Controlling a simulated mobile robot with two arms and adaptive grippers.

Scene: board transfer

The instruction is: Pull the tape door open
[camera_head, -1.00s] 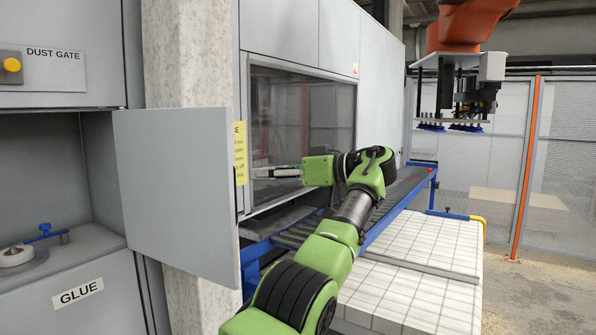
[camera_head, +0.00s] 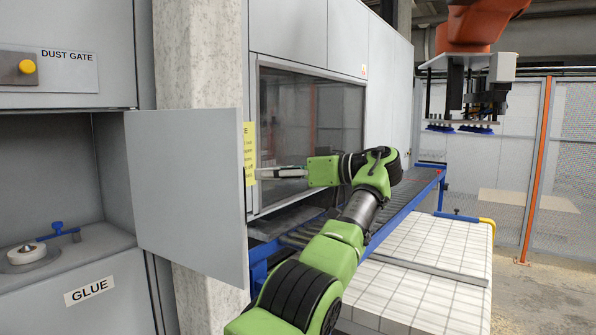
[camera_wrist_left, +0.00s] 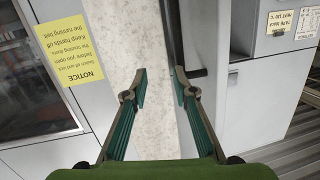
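A flat grey door panel (camera_head: 190,190) stands swung out at the left of the head view, between the DUST GATE and GLUE labels. No tape label is legible on it, so I cannot confirm that it is the tape door. My left gripper (camera_head: 262,174) is just right of its free edge, in front of the yellow notice (camera_head: 250,150). In the left wrist view the left gripper (camera_wrist_left: 160,72) has its fingers apart, with the pale pillar behind the gap. A dark upright edge runs by the right fingertip; contact is unclear. My right gripper is not in view.
A concrete pillar (camera_head: 186,60) stands behind the panel. A windowed machine (camera_head: 315,120) and a roller conveyor (camera_head: 400,200) lie to the right, with white stacked boards (camera_head: 430,255) in front. A glue pot (camera_head: 26,252) sits in the left recess.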

